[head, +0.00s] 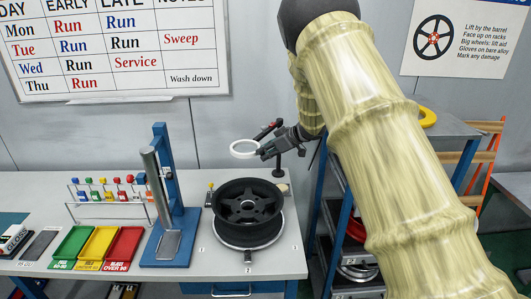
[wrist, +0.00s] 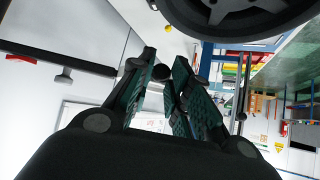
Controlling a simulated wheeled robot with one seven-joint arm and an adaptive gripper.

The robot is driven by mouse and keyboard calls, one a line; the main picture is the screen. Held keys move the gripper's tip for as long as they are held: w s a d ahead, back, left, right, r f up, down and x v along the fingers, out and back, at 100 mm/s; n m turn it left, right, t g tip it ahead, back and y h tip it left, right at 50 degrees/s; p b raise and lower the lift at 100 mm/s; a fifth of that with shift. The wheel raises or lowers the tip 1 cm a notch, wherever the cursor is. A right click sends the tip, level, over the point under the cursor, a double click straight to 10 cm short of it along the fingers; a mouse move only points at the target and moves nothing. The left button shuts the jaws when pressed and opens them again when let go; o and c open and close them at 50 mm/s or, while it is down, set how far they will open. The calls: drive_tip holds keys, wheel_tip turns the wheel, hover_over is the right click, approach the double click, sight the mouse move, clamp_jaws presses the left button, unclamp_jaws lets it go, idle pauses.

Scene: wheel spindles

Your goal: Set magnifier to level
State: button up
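The magnifier (head: 244,142) is a pale ring on the bench, held up in the air behind the wheel, and it looks tilted in the head view. My gripper (head: 266,150) is at the ring's right edge, between it and a dark post. In the wrist view, my gripper's two teal-padded fingers (wrist: 166,80) stand a little apart. A small dark round part (wrist: 162,73) shows between their tips. I cannot tell whether they touch it or whether it belongs to the magnifier. The magnifier's ring is not clearly visible in the wrist view.
A black wheel (head: 248,207) lies on a round stand just in front of my gripper and shows close by in the wrist view (wrist: 235,15). A dark post (head: 277,172) and a red-tipped lever (head: 264,132) are beside it. A blue press (head: 170,200) and coloured trays (head: 98,246) stand left.

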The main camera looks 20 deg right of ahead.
drive_tip(key=o, duration=0.3)
drive_tip(key=v, duration=1.2)
idle(0.4)
